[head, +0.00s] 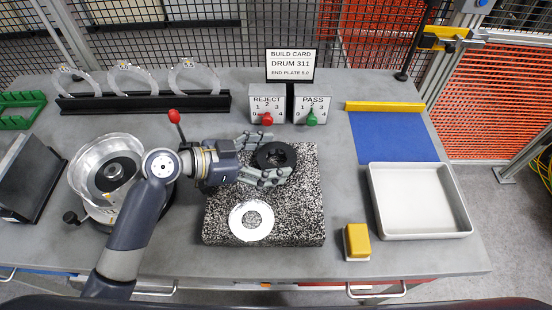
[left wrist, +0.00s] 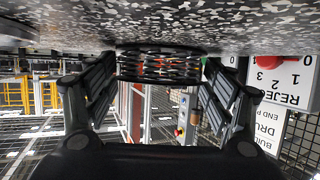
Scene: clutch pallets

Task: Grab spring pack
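The spring pack, which I take to be the black round stack with a central hole (head: 274,157), lies on the speckled granite block (head: 303,215), near its back edge. My left gripper (head: 264,158) reaches in from the left, low over the block, its two grey fingers spread on either side of the black stack. In the left wrist view, which is upside down, the layered black stack (left wrist: 160,66) sits between the spread fingers (left wrist: 162,85). A narrow gap seems to show beside it; contact is not clear. My right gripper is not in view.
A clear drum (head: 85,180) stands left, by my left arm. REJECT (head: 267,102) and PASS (head: 312,103) counters stand behind. A white tray (head: 418,230), blue mat (head: 392,137) and yellow block (head: 357,240) are at right.

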